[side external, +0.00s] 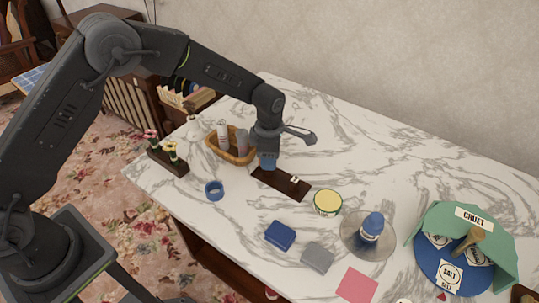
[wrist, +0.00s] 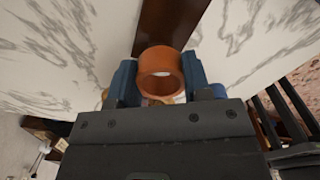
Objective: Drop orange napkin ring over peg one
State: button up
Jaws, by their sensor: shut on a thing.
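The orange napkin ring (wrist: 160,73) is in the wrist view, between the two blue fingertips of my gripper (wrist: 159,82). My gripper is shut on the ring, and I see into its opening. In the side view my gripper (side external: 268,163) points down just above the left end of a dark brown wooden base (side external: 285,184); the ring cannot be made out there. The base also shows as a dark strip (wrist: 170,22) beyond the ring in the wrist view. A small white mark sits on its right part. I cannot make out peg one clearly in either view.
A wicker basket (side external: 229,154) with bottles stands close left of my gripper. A blue ring (side external: 214,190) lies on the marble table (side external: 180,210) at front left. A yellow-topped tin (side external: 328,202), a blue block (side external: 280,235) and a grey block (side external: 317,257) stand front right.

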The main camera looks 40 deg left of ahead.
jog(key=shift+f, duration=1.95)
jog(key=o, duration=1)
notch_tip(320, 180, up, 14)
jog(key=shift+f, duration=0.1)
